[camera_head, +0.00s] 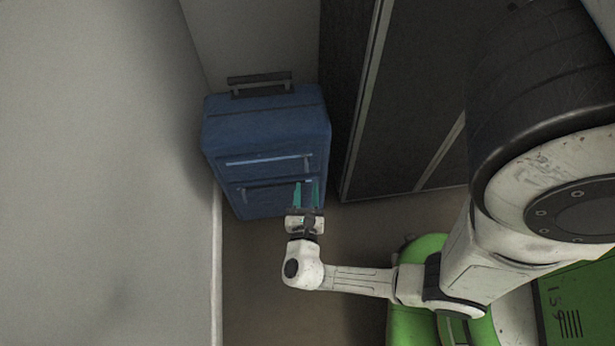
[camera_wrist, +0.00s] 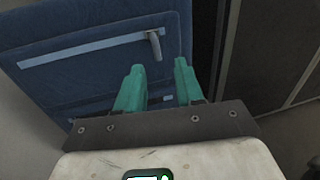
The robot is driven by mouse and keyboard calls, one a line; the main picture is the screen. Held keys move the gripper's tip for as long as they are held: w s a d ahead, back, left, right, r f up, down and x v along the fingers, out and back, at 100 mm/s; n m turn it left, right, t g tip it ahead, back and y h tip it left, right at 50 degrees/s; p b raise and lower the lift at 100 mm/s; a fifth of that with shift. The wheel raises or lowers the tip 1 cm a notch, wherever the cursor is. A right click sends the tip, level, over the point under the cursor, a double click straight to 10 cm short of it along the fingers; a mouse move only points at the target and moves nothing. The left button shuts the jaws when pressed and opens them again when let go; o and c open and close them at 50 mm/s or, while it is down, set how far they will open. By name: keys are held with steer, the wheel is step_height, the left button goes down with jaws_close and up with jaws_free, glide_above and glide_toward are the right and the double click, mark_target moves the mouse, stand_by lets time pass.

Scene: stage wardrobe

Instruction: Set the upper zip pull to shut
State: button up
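The blue suitcase (camera_head: 222,135) stands upright against the wall, with two pale zip strips across its front. The upper zip pull (camera_wrist: 155,44) is a grey tab hanging at the right end of the upper strip (camera_wrist: 90,49). In the head view this strip (camera_head: 262,161) also shows, with its right end above my gripper. My gripper (camera_head: 306,185) has two teal fingers held apart with nothing between them. In the wrist view the open fingertips (camera_wrist: 159,67) are just below the pull, in front of the suitcase; contact with it cannot be told.
The lower zip strip (camera_wrist: 92,100) runs behind my fingers, partly hidden. A dark handle (camera_head: 259,80) tops the suitcase. A dark cabinet (camera_head: 415,110) stands close on the right and the pale wall (camera_head: 90,170) on the left. Brown floor (camera_head: 265,285) lies open in front.

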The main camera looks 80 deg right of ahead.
steer(key=a, duration=0.3)
steer(key=s+a, duration=0.1)
steer(key=a, duration=0.1)
steer(key=shift+a, duration=0.1)
stand_by(0.5)
steer(key=s+d+r+m+g+y, duration=0.25)
steer(key=m+g+y, duration=0.35)
steer(key=m, duration=0.6)
steer(key=w+a+r+m+t+y, duration=0.4)
steer(key=a+r+m+y, duration=0.2)
steer(key=a+m+y, duration=0.45)
step_height(320, 180, up, 21)
steer(key=n+y+p, duration=0.1)
steer(key=n+p, duration=0.1)
steer(key=p, duration=2)
steer(key=shift+s+a, duration=0.25)
